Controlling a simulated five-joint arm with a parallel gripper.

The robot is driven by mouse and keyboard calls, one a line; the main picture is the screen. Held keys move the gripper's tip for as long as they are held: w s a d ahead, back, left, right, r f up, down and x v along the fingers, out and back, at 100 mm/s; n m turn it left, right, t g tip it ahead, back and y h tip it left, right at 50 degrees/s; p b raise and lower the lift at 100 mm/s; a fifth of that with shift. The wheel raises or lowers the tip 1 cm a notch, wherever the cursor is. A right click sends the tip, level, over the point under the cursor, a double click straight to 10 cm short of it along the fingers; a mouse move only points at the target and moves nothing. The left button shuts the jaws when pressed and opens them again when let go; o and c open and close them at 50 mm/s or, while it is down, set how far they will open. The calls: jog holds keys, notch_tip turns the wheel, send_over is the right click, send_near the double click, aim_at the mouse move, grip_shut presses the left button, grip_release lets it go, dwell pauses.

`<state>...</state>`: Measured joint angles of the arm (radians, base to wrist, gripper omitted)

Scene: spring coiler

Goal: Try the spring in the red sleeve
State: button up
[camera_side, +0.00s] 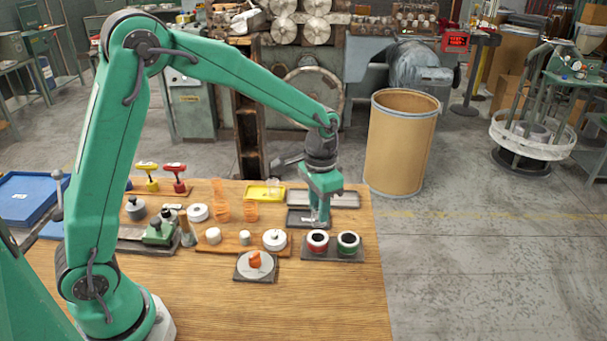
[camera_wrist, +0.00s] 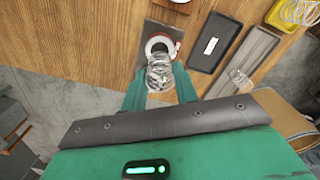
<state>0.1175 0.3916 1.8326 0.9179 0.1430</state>
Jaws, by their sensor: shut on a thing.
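A coiled wire spring (camera_wrist: 160,74) stands out between the two green fingers of my gripper (camera_wrist: 160,92) in the wrist view. My gripper (camera_side: 318,220) is shut on it. In the side view the gripper is just above the red sleeve (camera_side: 317,246), on the left of a dark base. The red sleeve shows in the wrist view (camera_wrist: 152,43) as a pale-rimmed ring, and the spring's far end overlaps its mouth. I cannot tell whether that end is inside or above it. The spring is too small to make out in the side view.
A green sleeve (camera_side: 348,246) stands close to the right. Behind are a dark tray (camera_side: 296,217), a grey tray (camera_side: 343,200) and a yellow tray (camera_side: 257,194). Bare wood is in front.

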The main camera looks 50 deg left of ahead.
jog(key=shift+f, duration=1.75)
jog(key=shift+f, duration=0.45)
dwell(0.8)
jog(key=shift+r, duration=0.15)
dwell(0.8)
jog(key=shift+r, duration=2.35)
jog(key=shift+f, duration=0.1)
jog(key=shift+f, duration=1.9)
